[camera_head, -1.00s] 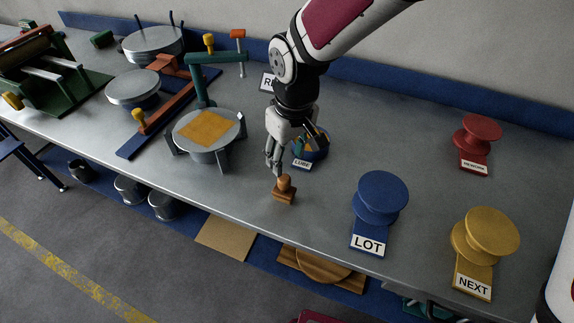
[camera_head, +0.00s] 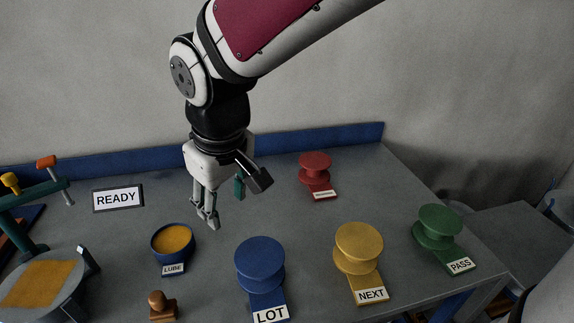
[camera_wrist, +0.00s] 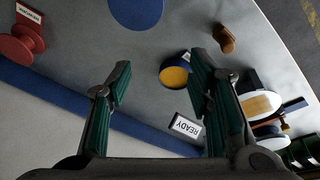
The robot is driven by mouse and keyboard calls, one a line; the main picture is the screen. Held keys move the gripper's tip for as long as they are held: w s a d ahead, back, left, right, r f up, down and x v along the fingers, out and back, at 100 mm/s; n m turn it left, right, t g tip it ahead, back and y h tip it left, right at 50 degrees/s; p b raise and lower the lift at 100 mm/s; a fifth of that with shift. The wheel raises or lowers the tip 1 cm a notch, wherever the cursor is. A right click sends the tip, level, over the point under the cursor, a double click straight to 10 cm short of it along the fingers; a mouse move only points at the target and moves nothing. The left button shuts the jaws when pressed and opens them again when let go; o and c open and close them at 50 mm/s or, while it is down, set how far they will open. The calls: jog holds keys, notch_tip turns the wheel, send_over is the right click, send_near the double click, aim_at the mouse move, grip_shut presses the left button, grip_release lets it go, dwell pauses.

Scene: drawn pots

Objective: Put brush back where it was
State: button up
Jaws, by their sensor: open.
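A small wooden block with a round knob handle (camera_head: 161,306) stands upright on the grey bench at the lower edge of the head view. It also shows at the upper right of the wrist view (camera_wrist: 225,38). It is the only brush-like thing I see; bristles are not visible. My gripper (camera_head: 228,203) is open and empty, above the bench, behind and to the right of the block and apart from it. In the wrist view its two fingers (camera_wrist: 160,72) are spread with nothing between them. The blue LUBE bowl (camera_head: 157,248) with orange contents stands behind the block.
A READY sign (camera_head: 118,198) stands at the back left. Blue LOT (camera_head: 260,265), yellow NEXT (camera_head: 358,248), green PASS (camera_head: 438,227) and red (camera_head: 315,168) spool-shaped stands occupy the bench's right part. A round turntable with an orange square (camera_head: 40,285) is at left. Bench surface between LUBE and red stand is clear.

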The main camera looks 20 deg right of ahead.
jog(key=s+d+r+m+t, duration=0.1)
jog(key=s+d+r+m, duration=0.2)
jog(key=s+d, duration=0.3)
jog(key=s+d+r+m+t, duration=0.1)
jog(key=s+d+r+m, duration=0.2)
jog(key=s+d, duration=0.4)
jog(key=d, duration=0.3)
jog(key=shift+m+h, duration=0.3)
